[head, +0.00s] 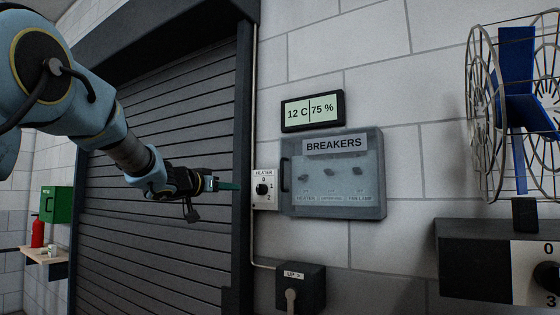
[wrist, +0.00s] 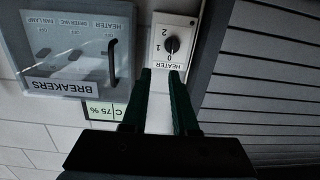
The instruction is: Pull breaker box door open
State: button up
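A dark vertical door handle (head: 285,175) is on the door's left side. In the upside-down wrist view, the box's door (wrist: 50,60) is at upper left, and the handle (wrist: 112,62) is left of my fingers. My gripper (head: 232,186) is left of the box, in front of the shutter's edge. In the wrist view, my gripper's green fingers (wrist: 160,73) are apart with nothing between them, pointing towards the heater dial.
The heater dial panel (head: 263,189) sits between my gripper and the box. A display (head: 312,111) is above the box, and an "UP" lever box (head: 300,288) is below. A caged fan (head: 515,100) stands out at right above a dark unit (head: 480,260).

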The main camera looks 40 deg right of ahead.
aim_at(282, 186)
jog(key=s+d+r+m+g+h, duration=0.1)
jog(key=s+d+r+m+g, duration=0.25)
jog(key=s+d+r, duration=0.2)
jog(key=shift+n, duration=0.25)
jog(key=shift+s+d+f+p, duration=0.15)
jog(key=shift+d+p, duration=0.65)
jog(key=shift+d, duration=0.95)
jog(key=shift+d+f+p, duration=0.15)
jog(key=shift+d+p, duration=0.7)
jog(key=shift+d, duration=0.85)
jog(key=shift+s+d+f+p, duration=0.15)
jog(key=shift+d+p, duration=0.65)
jog(key=shift+d, duration=0.95)
jog(key=shift+w, duration=0.1)
jog(key=shift+c, duration=0.2)
grip_shut()
